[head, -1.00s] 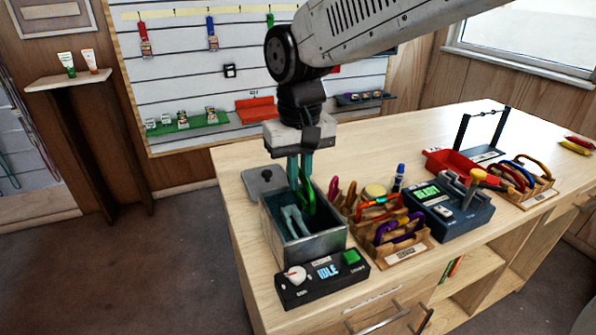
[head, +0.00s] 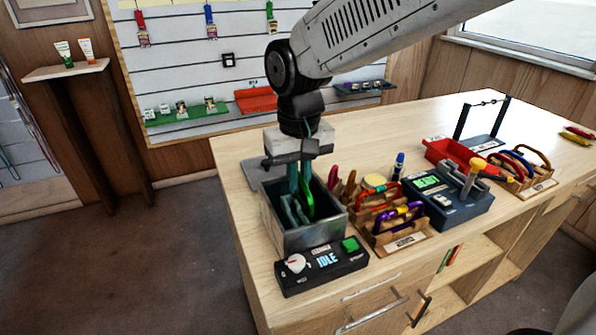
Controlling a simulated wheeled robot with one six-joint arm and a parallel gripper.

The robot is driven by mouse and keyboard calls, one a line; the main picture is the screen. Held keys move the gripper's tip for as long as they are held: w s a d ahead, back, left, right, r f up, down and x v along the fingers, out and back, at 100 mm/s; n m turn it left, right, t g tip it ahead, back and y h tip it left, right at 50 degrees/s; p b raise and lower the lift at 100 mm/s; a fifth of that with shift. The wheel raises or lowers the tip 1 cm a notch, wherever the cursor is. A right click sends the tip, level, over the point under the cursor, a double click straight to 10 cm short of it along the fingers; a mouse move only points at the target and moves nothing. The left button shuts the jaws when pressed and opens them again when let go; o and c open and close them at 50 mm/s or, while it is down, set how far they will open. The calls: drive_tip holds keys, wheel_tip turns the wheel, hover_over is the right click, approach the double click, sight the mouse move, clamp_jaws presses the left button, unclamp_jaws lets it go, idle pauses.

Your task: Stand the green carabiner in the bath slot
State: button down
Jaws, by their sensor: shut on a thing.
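The green carabiner (head: 309,196) is upright, its lower part inside the open grey metal bath (head: 303,241). My gripper (head: 300,178) points down over the bath, with its teal fingers shut on the carabiner. Grey-teal slot pieces (head: 290,212) stand inside the bath, just left of the carabiner. I cannot tell whether the carabiner's lower end is in a slot or touches the bath floor.
A black control box (head: 322,268) reading IDLE stands in front of the bath. Wooden racks of coloured carabiners (head: 395,228) and a dark device reading READY (head: 449,206) stand to the right. A red tray (head: 447,152) lies farther back. The rear tabletop is clear.

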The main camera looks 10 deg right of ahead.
sight(299, 197)
drive_tip(key=shift+f, duration=1.45)
drive_tip(key=shift+f, duration=0.15)
drive_tip(key=shift+f, duration=1.05)
drive_tip(key=shift+f, duration=0.55)
drive_tip(key=c, duration=1.4)
unclamp_jaws()
drive_tip(key=shift+c, duration=0.2)
